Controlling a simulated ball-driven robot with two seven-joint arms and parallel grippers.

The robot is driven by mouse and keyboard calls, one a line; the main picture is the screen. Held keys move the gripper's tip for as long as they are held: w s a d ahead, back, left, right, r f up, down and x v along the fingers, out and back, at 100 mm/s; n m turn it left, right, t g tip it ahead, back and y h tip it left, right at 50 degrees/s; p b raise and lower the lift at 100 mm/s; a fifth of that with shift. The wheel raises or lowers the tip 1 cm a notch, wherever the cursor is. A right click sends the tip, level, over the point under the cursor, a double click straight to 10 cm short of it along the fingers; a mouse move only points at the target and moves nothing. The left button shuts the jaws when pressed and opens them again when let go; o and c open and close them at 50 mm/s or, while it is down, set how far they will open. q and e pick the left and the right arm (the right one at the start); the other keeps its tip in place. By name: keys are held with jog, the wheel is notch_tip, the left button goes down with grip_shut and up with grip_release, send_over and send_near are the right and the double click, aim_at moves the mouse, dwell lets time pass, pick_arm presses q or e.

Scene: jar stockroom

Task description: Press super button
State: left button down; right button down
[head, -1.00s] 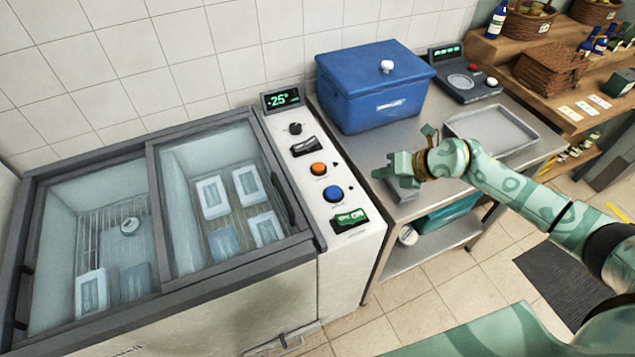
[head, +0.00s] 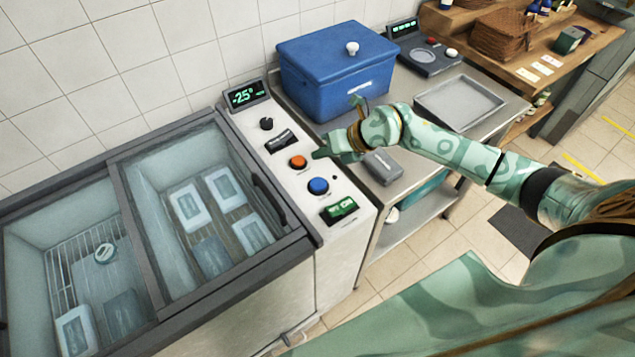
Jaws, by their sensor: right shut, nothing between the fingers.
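The freezer's control panel (head: 279,177) runs along the right side of the chest freezer. It carries an orange button (head: 298,162), a blue button (head: 318,186), a black knob (head: 266,124), a dark switch (head: 280,141) and a green lit switch (head: 340,209). I cannot read which one is labelled super. My right gripper (head: 322,153) is shut and empty, its tips just right of the orange button and above the panel's right edge. A gap seems to show between the tips and the orange button. My left gripper is not in view.
A display (head: 246,95) reads about -25 at the panel's back. A blue cool box (head: 340,75), a grey block (head: 382,167), a metal tray (head: 460,101) and a scale (head: 430,58) stand on the steel table. Freezer lids (head: 200,190) are closed over several white packages.

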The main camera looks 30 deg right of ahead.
jog(key=b, duration=0.6)
send_over(322, 184)
notch_tip(322, 184, down, 6)
jog(key=shift+s+f, duration=0.1)
jog(key=shift+f, duration=0.95)
jog(key=shift+f, duration=0.15)
dwell(0.6)
jog(key=shift+f, duration=0.3)
jog(key=shift+f+b, duration=0.4)
jog(key=shift+f, duration=0.15)
dwell(0.7)
jog(key=shift+r+p, duration=1)
